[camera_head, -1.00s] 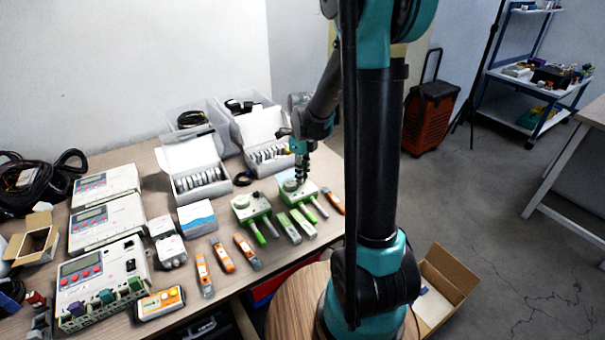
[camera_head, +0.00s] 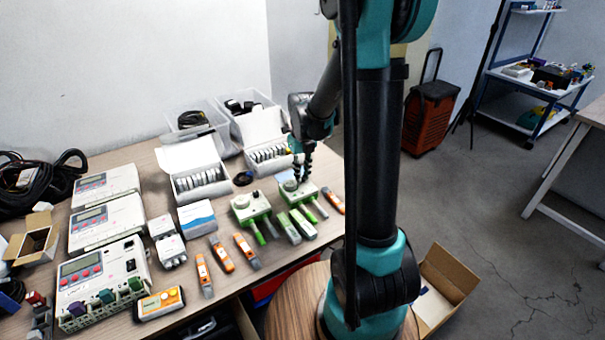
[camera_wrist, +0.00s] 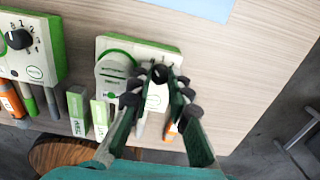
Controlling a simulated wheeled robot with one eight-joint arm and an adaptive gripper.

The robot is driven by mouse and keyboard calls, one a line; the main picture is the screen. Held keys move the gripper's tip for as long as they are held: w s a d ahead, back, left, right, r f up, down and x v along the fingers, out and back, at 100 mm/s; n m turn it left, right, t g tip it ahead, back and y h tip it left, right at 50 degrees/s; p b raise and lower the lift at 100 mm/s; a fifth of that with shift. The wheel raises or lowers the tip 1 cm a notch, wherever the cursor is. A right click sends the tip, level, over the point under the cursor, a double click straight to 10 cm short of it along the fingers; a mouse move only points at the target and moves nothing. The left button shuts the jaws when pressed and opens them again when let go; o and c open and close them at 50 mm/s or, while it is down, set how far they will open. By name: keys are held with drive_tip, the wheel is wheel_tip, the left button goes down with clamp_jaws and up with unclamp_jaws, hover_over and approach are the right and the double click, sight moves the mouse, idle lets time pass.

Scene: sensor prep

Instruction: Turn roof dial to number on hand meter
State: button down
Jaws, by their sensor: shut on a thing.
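A white-and-green box (camera_wrist: 113,50) lies under my gripper in the wrist view. It has a large round cream disc on its left side and a black knob (camera_wrist: 160,73) on its right side. My gripper (camera_wrist: 160,86) has its fingertips around this knob and is shut on it. The fingers hide much of the knob and its numbers. In the head view my gripper (camera_head: 302,178) stands over the right one of two such boxes (camera_head: 290,193). I cannot read a word marking the roof dial or a number on a hand meter.
A second green-and-white box (camera_wrist: 30,66) with a numbered black dial (camera_wrist: 19,39) stands at left in the wrist view. Several orange handheld devices (camera_head: 222,255) and green-tipped probes (camera_head: 302,223) lie in front. White boxes of discs (camera_head: 197,180) stand behind.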

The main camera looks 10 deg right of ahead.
sight(303, 177)
drive_tip(key=c, duration=1.4)
unclamp_jaws()
drive_tip(key=shift+r, duration=4)
